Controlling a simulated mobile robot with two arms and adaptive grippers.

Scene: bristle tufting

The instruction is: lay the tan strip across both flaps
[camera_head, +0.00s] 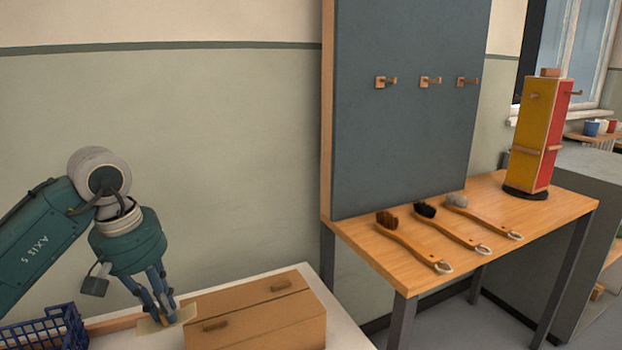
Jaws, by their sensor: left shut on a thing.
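A brown box (270,325) stands on the white table at the bottom of the view. My left gripper (168,316) points down just left of the box, shut on the pale tan strip (150,326). The strip sticks out on both sides of the fingers, close to the box's left end. I cannot tell whether it touches the box. My right gripper is out of view.
A blue crate (70,325) stands at the bottom left, near my left arm. A wooden bench (400,222) on the right holds several brushes (415,243) and a red-yellow tower (537,135). A grey board (400,130) with hooks rises behind it.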

